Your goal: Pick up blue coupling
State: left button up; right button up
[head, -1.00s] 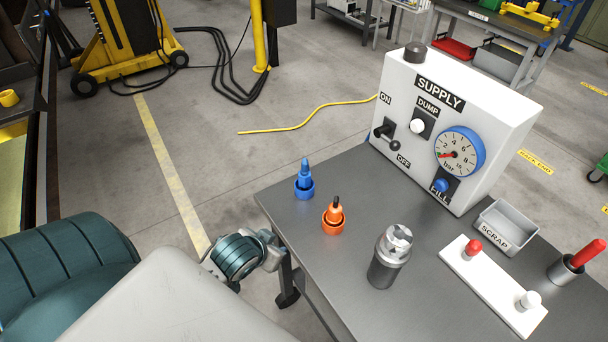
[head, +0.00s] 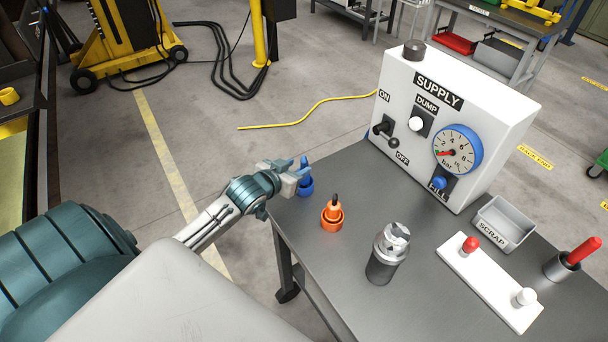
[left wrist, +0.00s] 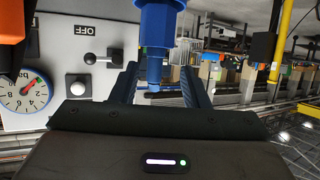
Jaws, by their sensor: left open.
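The blue coupling (head: 306,187) stands upright in its blue ring at the table's left corner in the head view, partly hidden by my gripper. My left gripper (head: 296,173) is open at the coupling, coming in from the left. In the left wrist view the blue coupling (left wrist: 157,42) comes down from the top edge, in line with the gap between my two open fingers (left wrist: 160,84). I cannot tell whether the fingers touch it. My right gripper is in neither view.
An orange coupling (head: 332,214) stands close by on the grey table (head: 330,260). A grey metal cylinder (head: 386,255) stands to its right. The white supply box (head: 455,110) rises behind, with a scrap bin (head: 505,224) and a white plate (head: 490,285) to the right.

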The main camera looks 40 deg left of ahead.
aim_at(302, 167)
pick_arm(q)
jog(key=x, duration=0.1)
jog(key=p+x, duration=0.1)
jog(key=x, duration=0.1)
jog(key=p+x, duration=0.1)
jog(key=shift+w+d, duration=0.25)
jog(key=shift+d, duration=0.1)
jog(key=shift+w+f, duration=0.35)
jog(key=shift+w, duration=0.1)
jog(key=shift+s, duration=0.1)
grip_shut()
